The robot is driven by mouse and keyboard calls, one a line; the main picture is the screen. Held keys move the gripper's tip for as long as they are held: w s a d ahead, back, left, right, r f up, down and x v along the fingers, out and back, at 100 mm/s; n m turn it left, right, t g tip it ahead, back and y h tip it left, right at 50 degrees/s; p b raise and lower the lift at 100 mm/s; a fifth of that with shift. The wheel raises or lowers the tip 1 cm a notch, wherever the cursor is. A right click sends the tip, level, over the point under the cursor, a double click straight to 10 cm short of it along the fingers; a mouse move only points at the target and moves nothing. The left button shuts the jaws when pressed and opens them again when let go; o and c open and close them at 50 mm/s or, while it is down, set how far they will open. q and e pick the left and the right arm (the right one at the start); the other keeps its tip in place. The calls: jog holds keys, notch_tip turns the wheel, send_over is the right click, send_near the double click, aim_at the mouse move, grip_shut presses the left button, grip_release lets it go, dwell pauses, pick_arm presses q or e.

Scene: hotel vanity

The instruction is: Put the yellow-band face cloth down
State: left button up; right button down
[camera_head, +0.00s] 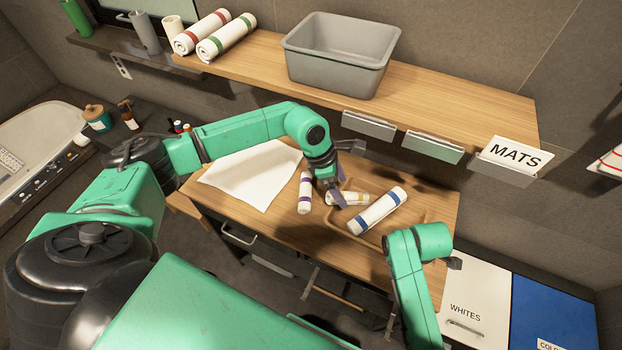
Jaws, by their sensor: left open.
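The yellow-band face cloth (350,198) is a small white roll lying at the left end of a shallow wooden tray (425,215) on the lower wooden counter. My left gripper (339,187) is right over its left end, pointing down, with its fingers open. The fingers partly cover that end, so I cannot tell whether they touch it. A blue-band roll (378,211) lies slanted in the tray. A purple-band roll (305,193) lies just left of my left gripper. My right arm is at the lower right, but its gripper does not show.
A white cloth (252,175) lies flat on the counter's left. Above is a wooden shelf (450,100) with a grey bin (340,55), red- and green-striped rolled towels (215,35), and a MATS sign (515,153). A WHITES hamper (480,300) stands lower right.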

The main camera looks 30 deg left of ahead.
pick_arm(q)
jog(key=s+a, duration=0.4)
jog(key=a, duration=0.7)
jog(key=shift+s+a, duration=0.15)
jog(key=shift+s, duration=0.05)
pick_arm(e)
jog(key=c, duration=0.9)
grip_release()
jog(key=r, duration=0.4)
jog(key=s+r, duration=0.1)
jog(key=r, duration=0.7)
jog(key=shift+s+a, duration=0.1)
jog(key=shift+s, duration=0.2)
pick_arm(q)
jog(key=shift+s, duration=0.1)
pick_arm(e)
jog(key=shift+s+f, duration=0.1)
